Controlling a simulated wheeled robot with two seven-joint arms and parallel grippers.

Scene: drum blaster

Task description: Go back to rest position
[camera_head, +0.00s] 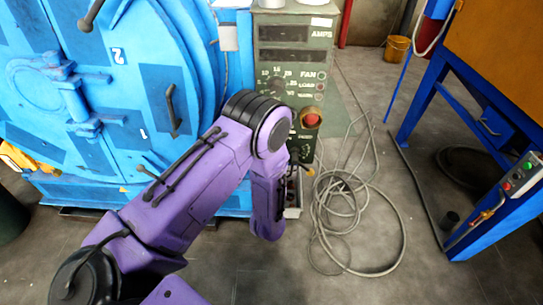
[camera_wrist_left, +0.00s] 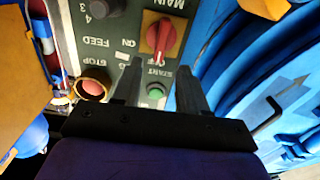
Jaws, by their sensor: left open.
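My left arm comes in from the left in the head view, purple, and reaches in front of the green control panel (camera_head: 292,55). Its gripper is hidden behind the wrist there. In the left wrist view, my left gripper (camera_wrist_left: 159,68) is open and empty, its two fingers apart in front of the upside-down panel. The red MAIN switch (camera_wrist_left: 161,36) shows just beyond the fingertips. The green START button (camera_wrist_left: 155,91) shows between the fingers. The red STOP button (camera_wrist_left: 92,88) is left of them. I cannot tell whether a finger touches the panel. My right gripper is in neither view.
The blue blaster drum (camera_head: 100,90) stands left of the panel, with door handles sticking out. Grey cables (camera_head: 385,235) lie coiled on the floor at the right. A blue-legged bench (camera_head: 430,90) and a yellow bucket (camera_head: 397,48) are further right. Some floor between is clear.

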